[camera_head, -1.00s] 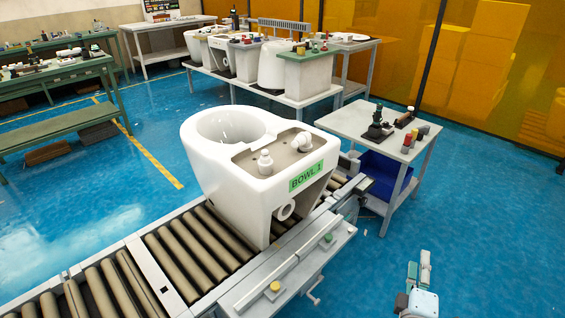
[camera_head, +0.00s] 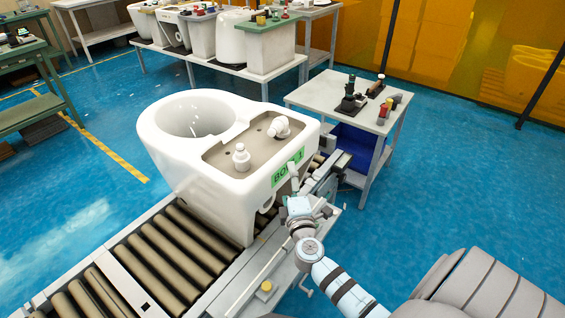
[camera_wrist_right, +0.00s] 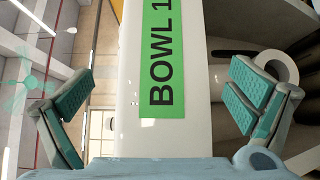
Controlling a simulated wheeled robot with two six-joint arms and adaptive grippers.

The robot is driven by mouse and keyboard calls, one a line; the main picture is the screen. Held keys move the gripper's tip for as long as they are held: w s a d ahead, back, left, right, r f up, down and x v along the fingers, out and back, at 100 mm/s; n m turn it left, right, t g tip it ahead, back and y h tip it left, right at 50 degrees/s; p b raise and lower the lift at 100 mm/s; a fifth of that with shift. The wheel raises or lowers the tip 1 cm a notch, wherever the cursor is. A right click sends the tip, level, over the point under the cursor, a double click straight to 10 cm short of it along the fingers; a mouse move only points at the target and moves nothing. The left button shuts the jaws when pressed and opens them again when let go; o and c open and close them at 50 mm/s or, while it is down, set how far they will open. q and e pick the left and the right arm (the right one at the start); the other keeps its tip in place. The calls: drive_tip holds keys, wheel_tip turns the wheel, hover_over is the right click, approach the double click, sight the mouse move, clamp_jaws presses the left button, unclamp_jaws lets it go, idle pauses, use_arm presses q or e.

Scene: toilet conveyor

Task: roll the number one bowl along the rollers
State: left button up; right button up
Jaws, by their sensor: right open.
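The white number one bowl (camera_head: 180,160) stands upright on the conveyor rollers (camera_head: 160,255), its round opening toward the left. Its green "BOWL 1" label (camera_head: 281,178) is partly covered by my right gripper (camera_head: 284,186) in the head view. The right wrist view shows the label (camera_wrist_right: 162,60) and the bowl's white end edge between the two teal-padded fingers (camera_wrist_right: 155,98). My right gripper is open, with its fingers on either side of that edge. I cannot tell whether they touch it. My left gripper is out of view.
A grey side table (camera_head: 375,119) with tools stands beyond the conveyor, a blue bin (camera_head: 352,150) under it. More white fixtures stand on a back bench (camera_head: 207,57). The rollers at the lower left are clear. Blue floor lies open at right.

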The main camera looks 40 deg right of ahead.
sight(286, 169)
drive_tip(key=b+x, duration=0.1)
drive_tip(key=x, duration=0.6)
drive_tip(key=shift+w+a+f, duration=0.1)
drive_tip(key=shift+w+f, duration=0.05)
drive_tip(key=shift+w, duration=0.05)
drive_tip(key=shift+w+d, duration=0.3)
drive_tip(key=shift+w, duration=0.1)
drive_tip(key=shift+c, duration=0.4)
